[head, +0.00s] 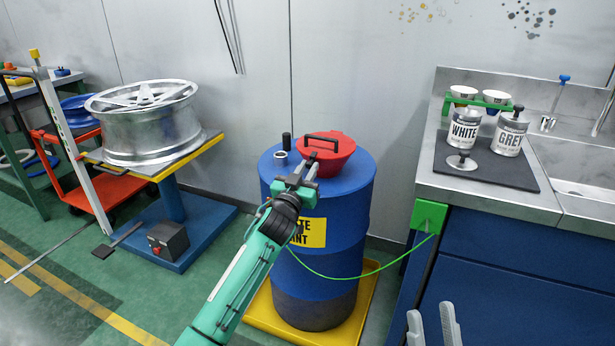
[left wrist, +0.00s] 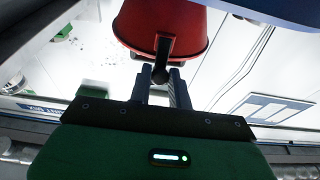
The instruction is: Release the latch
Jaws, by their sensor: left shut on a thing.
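A red funnel with a lid (head: 335,150) sits on top of a blue waste drum (head: 340,205). A black latch sticks out from the funnel's near side; it shows in the left wrist view (left wrist: 163,50) against the red wall. My left gripper (head: 304,172) is at the latch, above the drum's near rim. In the left wrist view its fingers (left wrist: 164,84) are shut on the latch's round black end. My right gripper (head: 433,326) shows at the bottom edge, its two grey fingers apart and empty, well away from the drum.
A black and grey fitting (head: 283,150) stands on the drum left of the funnel. A green wire (head: 345,277) runs from the drum to a green clamp (head: 429,215) on the steel counter (head: 490,200). A wheel on a stand (head: 150,125) is at left.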

